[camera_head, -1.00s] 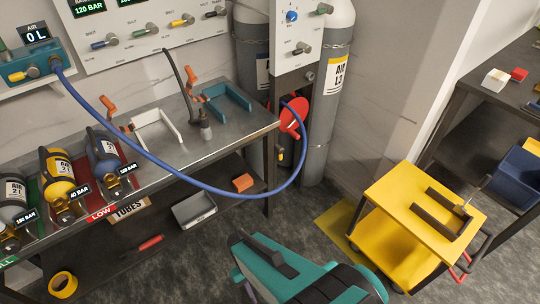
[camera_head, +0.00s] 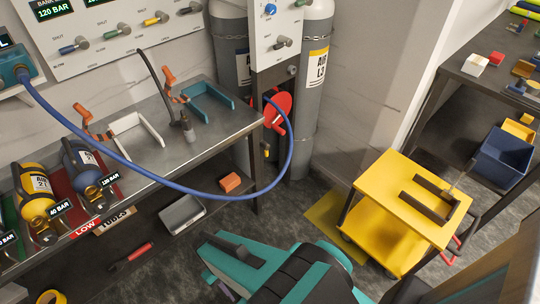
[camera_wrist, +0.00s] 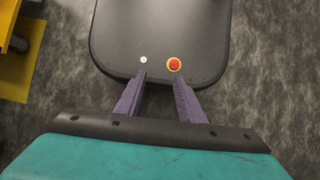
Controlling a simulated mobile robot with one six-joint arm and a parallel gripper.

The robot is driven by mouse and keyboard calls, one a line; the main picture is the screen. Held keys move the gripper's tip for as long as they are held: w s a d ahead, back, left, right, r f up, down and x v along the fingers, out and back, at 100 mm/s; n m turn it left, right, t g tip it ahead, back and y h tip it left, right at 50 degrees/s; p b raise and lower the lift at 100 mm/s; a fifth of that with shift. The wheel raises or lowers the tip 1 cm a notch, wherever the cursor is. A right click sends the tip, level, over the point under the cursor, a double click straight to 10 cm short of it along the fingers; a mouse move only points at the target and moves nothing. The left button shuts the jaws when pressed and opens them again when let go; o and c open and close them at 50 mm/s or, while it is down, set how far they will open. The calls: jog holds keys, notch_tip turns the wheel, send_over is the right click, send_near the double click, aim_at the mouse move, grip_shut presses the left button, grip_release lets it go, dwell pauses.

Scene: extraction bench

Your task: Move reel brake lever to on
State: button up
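The red hose reel (camera_head: 279,112) hangs below the white valve panel, beside the grey cylinders. The blue hose (camera_head: 205,193) loops from it, sagging in front of the bench, to the blue box at the left. A small yellow-tipped part (camera_head: 265,149) hangs below the reel; I cannot tell whether it is the brake lever or how it is set. My gripper (camera_wrist: 160,77) is open and empty in the wrist view, its purple fingers apart over my own dark base. In the head view my teal arm is low in front, well short of the reel.
The steel bench (camera_head: 205,140) with gas bottles fills the left. A yellow cart (camera_head: 405,205) stands to the right, and a dark table (camera_head: 460,85) with a blue bin (camera_head: 503,158) is beyond it. Open floor lies between the bench and cart.

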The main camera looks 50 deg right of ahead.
jog(key=w+d+f+m+t+y+b, duration=0.2)
jog(key=w+f+m+y+b, duration=0.15)
jog(key=w+m+b, duration=0.3)
jog(key=w+d+f+m+t+y+b, duration=0.2)
jog(key=w+f+m+y+b, duration=0.15)
jog(key=w+m+b, duration=0.35)
jog(key=w+d+m+t+y+b, duration=0.1)
jog(key=w+d+m+t+b, duration=0.65)
jog(key=w+d, duration=0.6)
jog(key=w+d+r+m+t+h+b, duration=0.1)
jog(key=d+r+m+t+b, duration=0.3)
jog(key=d, duration=0.6)
jog(key=d+m+t+b, duration=0.3)
jog(key=d+b, duration=0.2)
jog(key=d, duration=0.5)
jog(key=s+d+r+m+t+h+b, duration=0.2)
jog(key=s+d+r+m+b, duration=0.1)
jog(key=d, duration=0.6)
jog(key=s+d+r+m+t+h+b, duration=0.2)
jog(key=s+d+r+m+t+b, duration=0.1)
jog(key=d, duration=0.7)
notch_tip(320, 180, up, 2)
jog(key=shift+s+d+h+b, duration=0.2)
jog(key=shift+s+h+b, duration=0.2)
jog(key=shift+s+b, duration=0.5)
